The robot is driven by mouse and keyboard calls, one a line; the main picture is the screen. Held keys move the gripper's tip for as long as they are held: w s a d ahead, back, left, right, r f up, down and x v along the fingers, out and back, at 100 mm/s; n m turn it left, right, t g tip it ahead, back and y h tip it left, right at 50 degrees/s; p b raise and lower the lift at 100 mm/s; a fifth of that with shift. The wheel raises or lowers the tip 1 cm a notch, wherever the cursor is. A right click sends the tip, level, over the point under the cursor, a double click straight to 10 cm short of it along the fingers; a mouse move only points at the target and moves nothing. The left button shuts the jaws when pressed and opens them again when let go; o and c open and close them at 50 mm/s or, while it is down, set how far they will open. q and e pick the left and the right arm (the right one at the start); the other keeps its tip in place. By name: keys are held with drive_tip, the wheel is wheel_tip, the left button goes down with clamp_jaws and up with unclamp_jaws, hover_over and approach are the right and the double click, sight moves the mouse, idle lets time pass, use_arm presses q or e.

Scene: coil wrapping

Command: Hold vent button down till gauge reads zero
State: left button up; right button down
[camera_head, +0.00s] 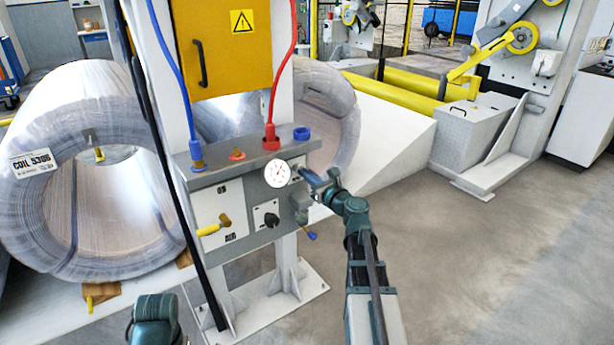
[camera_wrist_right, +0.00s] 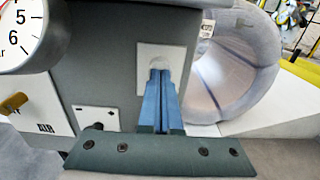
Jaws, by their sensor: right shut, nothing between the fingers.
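The panel (camera_head: 232,186) has a round white gauge (camera_head: 278,174) on its front; the needle is too small to read. The gauge's right part, with the numbers 5 and 6, shows in the right wrist view (camera_wrist_right: 22,34). The vent button (camera_wrist_right: 159,63) looks like a round grey knob on a pale square plate, mostly hidden behind my fingertips. My right gripper (camera_head: 307,173) is shut and empty, its blue fingers (camera_wrist_right: 160,78) pointing at the button. The tips are at or against it; I cannot tell if it is pressed. My left gripper is out of view; only part of that arm shows.
A yellow valve handle (camera_head: 213,229), a black knob (camera_head: 271,220) and a small blue-tipped lever (camera_head: 311,235) are on the panel. Blue and red hoses (camera_head: 284,78) rise from its top. A wrapped coil (camera_head: 85,105) stands left. The floor (camera_head: 470,270) at right is clear.

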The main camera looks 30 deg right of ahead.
drive_tip(key=shift+w, duration=1)
drive_tip(key=shift+w+r, duration=0.1)
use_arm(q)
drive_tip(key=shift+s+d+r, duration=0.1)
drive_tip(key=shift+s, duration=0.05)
use_arm(e)
drive_tip(key=shift+w, duration=0.5)
drive_tip(key=shift+s, duration=0.15)
idle(2.2)
drive_tip(key=shift+s, duration=0.35)
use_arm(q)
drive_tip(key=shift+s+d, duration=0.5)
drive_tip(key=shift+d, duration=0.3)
use_arm(e)
drive_tip(key=s+d, duration=0.1)
drive_tip(key=s, duration=1.3)
drive_tip(key=shift+s, duration=0.1)
